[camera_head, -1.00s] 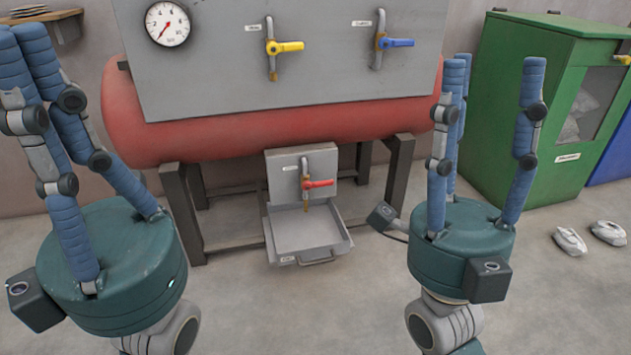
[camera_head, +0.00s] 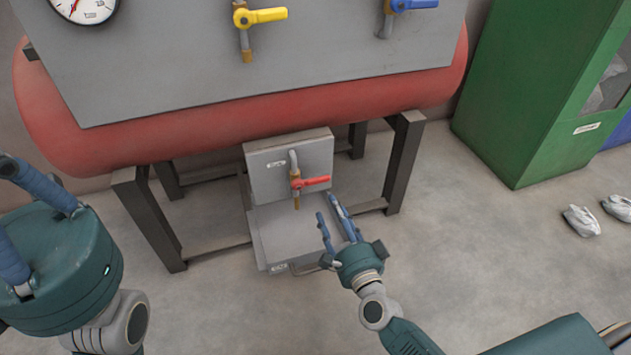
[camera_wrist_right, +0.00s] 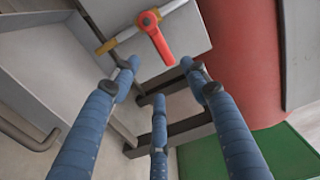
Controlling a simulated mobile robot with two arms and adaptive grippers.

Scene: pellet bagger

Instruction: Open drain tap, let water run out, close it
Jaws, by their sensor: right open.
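The drain tap's red handle (camera_head: 315,181) points right, across its brass and grey pipe, on a small grey panel under the red tank. A grey drain tray (camera_head: 283,236) lies on the floor below the spout. No water shows at the spout. My right gripper (camera_head: 331,208) is open and empty, in front of and below the handle, over the tray's right side. In the right wrist view the red handle (camera_wrist_right: 154,40) lies beyond the spread fingertips, apart from them.
The upper grey panel carries a yellow-handled tap (camera_head: 262,16), a blue-handled tap (camera_head: 412,5) and a gauge (camera_head: 85,8). Dark legs (camera_head: 404,160) flank the tray. A green cabinet (camera_head: 540,100) and white crumpled items (camera_head: 581,221) are at right. Floor in front is free.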

